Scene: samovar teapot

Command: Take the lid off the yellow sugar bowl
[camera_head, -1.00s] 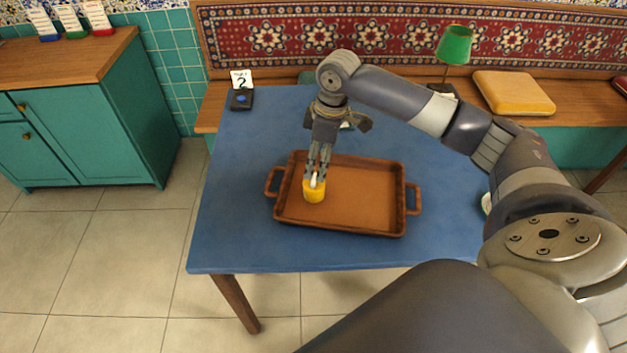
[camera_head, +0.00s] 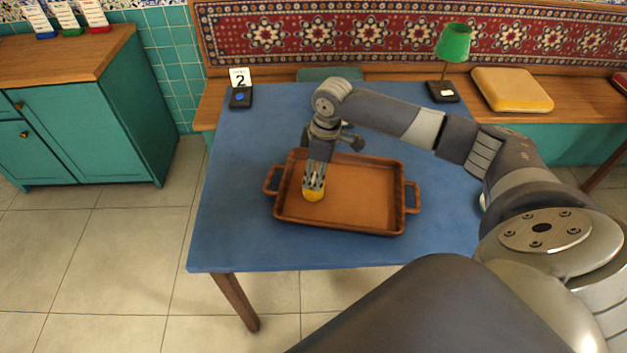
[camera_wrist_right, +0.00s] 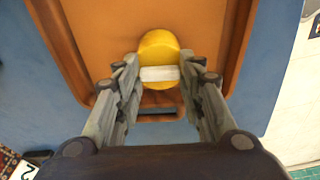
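The yellow sugar bowl (camera_head: 313,197) stands in the left part of the brown tray (camera_head: 368,195) on the blue table. In the right wrist view the bowl (camera_wrist_right: 159,44) shows as a round yellow shape with a white bar-like handle (camera_wrist_right: 159,74) across its top. My right gripper (camera_head: 314,188) points down over the bowl. The fingers hide most of the bowl's top in the head view. My left gripper is not in view.
The tray has raised rims and a handle at each end; its right part is empty. A green lamp (camera_head: 453,45) stands on the bench behind.

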